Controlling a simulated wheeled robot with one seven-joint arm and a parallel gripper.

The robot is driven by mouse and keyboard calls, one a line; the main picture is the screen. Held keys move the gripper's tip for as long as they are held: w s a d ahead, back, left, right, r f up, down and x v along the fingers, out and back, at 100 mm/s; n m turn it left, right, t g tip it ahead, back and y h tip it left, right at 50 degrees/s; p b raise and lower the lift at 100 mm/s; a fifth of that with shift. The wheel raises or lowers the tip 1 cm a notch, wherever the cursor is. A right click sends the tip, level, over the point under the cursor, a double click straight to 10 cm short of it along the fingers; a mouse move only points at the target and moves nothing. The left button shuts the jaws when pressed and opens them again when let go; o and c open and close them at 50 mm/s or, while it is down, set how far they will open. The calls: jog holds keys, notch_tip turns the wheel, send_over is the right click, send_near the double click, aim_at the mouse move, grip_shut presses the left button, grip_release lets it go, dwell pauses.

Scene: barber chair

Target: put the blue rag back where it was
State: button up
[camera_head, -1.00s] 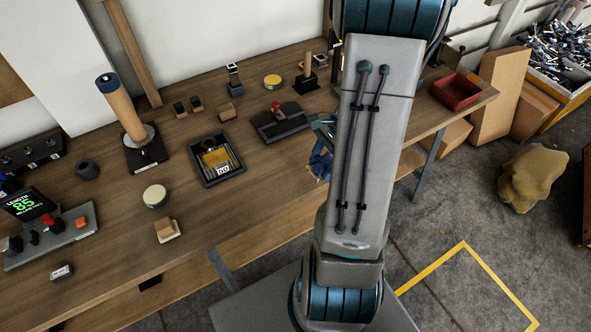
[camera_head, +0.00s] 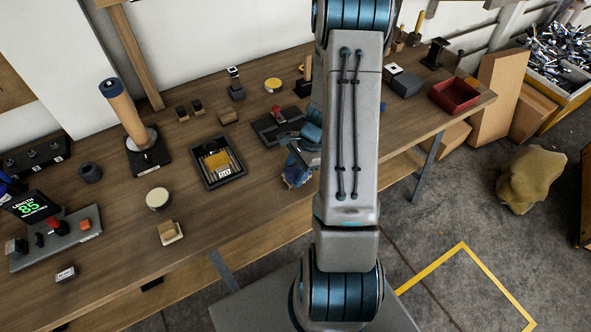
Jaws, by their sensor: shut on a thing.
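The blue rag (camera_head: 297,174) hangs bunched below my gripper (camera_head: 296,152), near the front edge of the wooden workbench (camera_head: 200,253). My gripper is shut on the rag. My own arm link covers the right side of the gripper and part of the rag. I cannot tell whether the rag touches the bench.
A black tray with a yellow item (camera_head: 218,160) lies to the left of the rag. A black stand with a red knob (camera_head: 279,124) is behind it. A red bin (camera_head: 455,95) stands at the bench's right end. The bench front near the rag is fairly clear.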

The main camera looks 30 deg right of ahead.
jog(key=shift+f, duration=0.2)
jog(key=o, duration=0.9)
jog(key=shift+r, duration=0.1)
